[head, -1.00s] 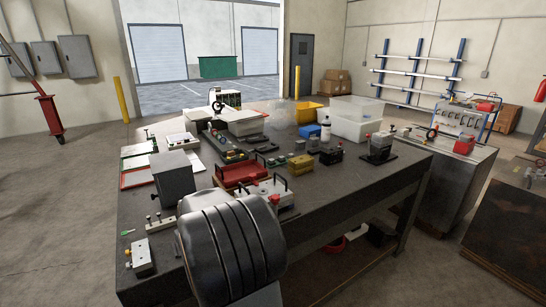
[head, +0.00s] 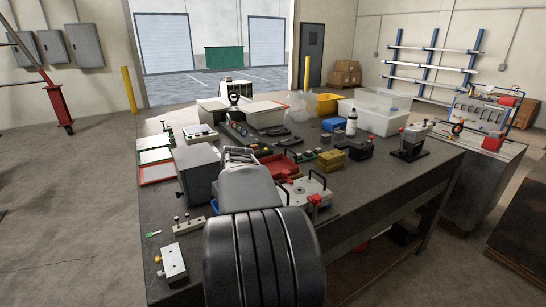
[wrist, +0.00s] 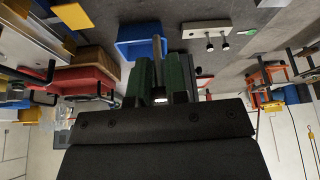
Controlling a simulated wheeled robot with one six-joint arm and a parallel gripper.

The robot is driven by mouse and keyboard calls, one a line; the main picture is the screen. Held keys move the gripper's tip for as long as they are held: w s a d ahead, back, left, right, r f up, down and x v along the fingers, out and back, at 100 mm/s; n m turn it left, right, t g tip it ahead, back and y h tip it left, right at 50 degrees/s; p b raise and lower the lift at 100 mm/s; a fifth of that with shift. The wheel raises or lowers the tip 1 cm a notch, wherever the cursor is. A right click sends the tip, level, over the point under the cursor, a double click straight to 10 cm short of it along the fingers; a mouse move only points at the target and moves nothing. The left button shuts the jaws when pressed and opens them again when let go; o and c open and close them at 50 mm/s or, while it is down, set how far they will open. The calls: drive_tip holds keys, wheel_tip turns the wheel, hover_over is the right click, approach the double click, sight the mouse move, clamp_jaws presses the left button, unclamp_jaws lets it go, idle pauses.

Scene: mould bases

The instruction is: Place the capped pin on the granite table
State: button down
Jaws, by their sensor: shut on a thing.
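In the wrist view my gripper (wrist: 160,78) has green fingers close together around a slim metal pin (wrist: 160,97). Only a narrow strip and its bright end show; I cannot make out its cap. In the head view my arm hides the fingers and the pin. The arm reaches over the left part of a dark grey, stone-like table top (head: 345,190). A pale block (head: 188,226) with two upright pins lies near its left edge; it also shows in the wrist view (wrist: 205,30), apart from my fingers.
A blue bin (wrist: 140,38) is close to my fingers in the wrist view. A grey box (head: 200,175), a red tray (head: 280,165) and a plate with handles (head: 302,190) stand around my arm. A metal block (head: 173,262) lies at the front left. The front right table top is clear.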

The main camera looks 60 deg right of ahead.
drive_tip(key=p, duration=0.2)
approach(200, 223)
drive_tip(key=shift+w+d+f+p, duration=0.25)
drive_tip(key=shift+w+f, duration=0.15)
drive_tip(key=shift+f, duration=0.2)
drive_tip(key=shift+w+d+f+p, duration=0.25)
drive_tip(key=shift+w+f, duration=0.2)
drive_tip(key=shift+f, duration=0.15)
drive_tip(key=shift+w+a+f, duration=0.1)
drive_tip(key=shift+w+f, duration=0.45)
drive_tip(key=shift+f, duration=1.65)
drive_tip(key=shift+f, duration=0.15)
